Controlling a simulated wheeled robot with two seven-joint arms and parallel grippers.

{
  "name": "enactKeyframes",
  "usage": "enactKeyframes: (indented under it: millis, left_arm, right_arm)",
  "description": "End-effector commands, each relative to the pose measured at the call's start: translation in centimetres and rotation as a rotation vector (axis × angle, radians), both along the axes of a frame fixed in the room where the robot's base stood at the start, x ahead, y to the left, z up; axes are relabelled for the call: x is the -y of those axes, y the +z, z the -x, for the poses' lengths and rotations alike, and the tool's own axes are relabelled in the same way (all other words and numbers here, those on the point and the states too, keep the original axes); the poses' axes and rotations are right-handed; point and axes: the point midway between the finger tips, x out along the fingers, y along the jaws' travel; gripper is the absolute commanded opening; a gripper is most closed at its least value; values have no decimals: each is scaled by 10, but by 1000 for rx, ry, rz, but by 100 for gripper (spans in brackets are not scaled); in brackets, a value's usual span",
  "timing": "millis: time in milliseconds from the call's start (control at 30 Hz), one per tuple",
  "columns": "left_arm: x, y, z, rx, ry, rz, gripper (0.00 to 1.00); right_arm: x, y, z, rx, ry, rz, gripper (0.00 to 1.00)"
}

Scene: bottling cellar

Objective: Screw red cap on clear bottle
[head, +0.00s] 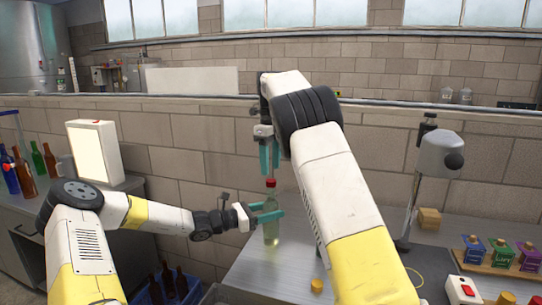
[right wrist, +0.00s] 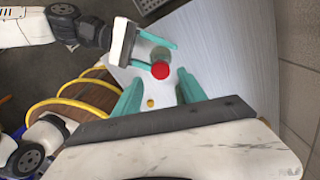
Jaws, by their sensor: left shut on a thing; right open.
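The clear bottle (head: 270,229) stands upright at the left part of the metal table, pale liquid inside. The red cap (head: 271,183) sits on top of its neck; whether it is tight cannot be told. My left gripper (head: 268,213) is shut around the bottle's upper body from the left. My right gripper (head: 270,158) points down above the cap, its teal fingers apart. In the right wrist view the red cap (right wrist: 160,70) lies a little beyond the gap between the open right fingers (right wrist: 160,95), with the bottle (right wrist: 159,54) partly hidden under it.
The metal table (head: 260,275) is mostly clear near the bottle. A yellow cap (head: 317,286) lies on it. To the right are a grey stand press (head: 438,152), a cork-coloured block (head: 429,219) and small coloured boxes (head: 500,252). A crate of dark bottles (head: 168,286) sits lower left.

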Motion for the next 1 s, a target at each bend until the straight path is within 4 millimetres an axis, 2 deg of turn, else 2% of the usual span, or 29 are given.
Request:
enactKeyframes:
  millis: [100, 1000]
  left_arm:
    - [0, 0, 0, -2, 0, 0, 0]
    - [0, 0, 0, -1, 0, -1, 0]
  right_arm:
    - [0, 1, 0, -5, 278, -6, 49]
    - [-1, 13, 2, -15, 2417, -54, 49]
